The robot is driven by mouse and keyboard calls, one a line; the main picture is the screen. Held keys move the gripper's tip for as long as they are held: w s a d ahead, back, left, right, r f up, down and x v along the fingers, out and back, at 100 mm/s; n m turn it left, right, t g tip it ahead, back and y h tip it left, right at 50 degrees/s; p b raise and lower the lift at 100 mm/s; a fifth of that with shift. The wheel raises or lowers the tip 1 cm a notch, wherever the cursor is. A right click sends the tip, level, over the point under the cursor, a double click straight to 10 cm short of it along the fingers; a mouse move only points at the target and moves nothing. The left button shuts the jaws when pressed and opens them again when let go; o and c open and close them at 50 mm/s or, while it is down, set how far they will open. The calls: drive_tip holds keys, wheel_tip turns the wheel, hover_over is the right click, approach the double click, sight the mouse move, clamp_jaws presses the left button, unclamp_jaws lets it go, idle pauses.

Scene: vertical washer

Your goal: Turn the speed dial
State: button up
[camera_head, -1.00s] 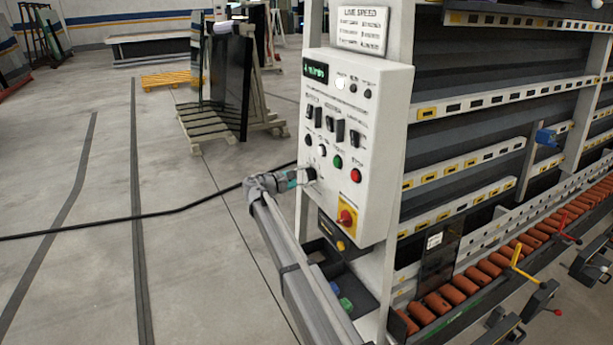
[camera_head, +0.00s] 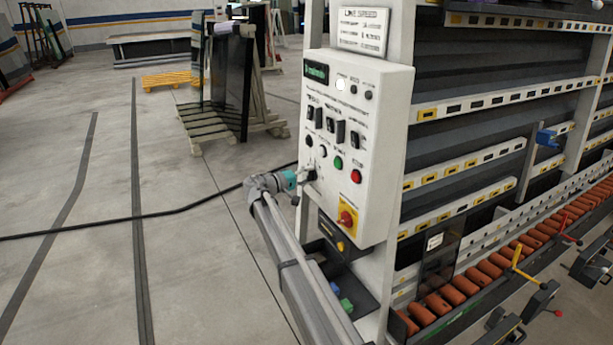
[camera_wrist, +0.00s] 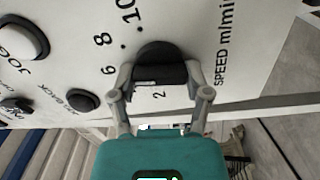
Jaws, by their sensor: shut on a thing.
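The speed dial is a black knob (camera_wrist: 160,62) on the white control panel (camera_head: 376,125). In the wrist view the numbers 6, 8 and 10 are printed to its upper left, a 2 shows below it, and "SPEED m/min" is at its right. My gripper (camera_wrist: 160,84) is shut on the dial, one finger on each side of it. In the head view my gripper (camera_head: 304,176) is at the lower left of the panel face, and the dial is mostly hidden there.
A red and yellow switch (camera_head: 347,217) is right of and below my gripper. Green (camera_head: 338,163) and red (camera_head: 356,176) buttons are above it. In the wrist view a black button (camera_wrist: 83,100) lies left of the dial. Open floor is at the left.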

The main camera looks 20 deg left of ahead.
drive_tip(key=m, duration=0.5)
drive_tip(key=shift+r+m, duration=0.1)
drive_tip(key=shift+m, duration=0.3)
drive_tip(key=o, duration=1.2)
drive_tip(key=shift+c, duration=0.2)
drive_tip(key=v, duration=1.1)
drive_tip(key=shift+s+a, duration=0.25)
drive_tip(key=shift+s, duration=0.1)
drive_tip(key=shift+s, duration=0.1)
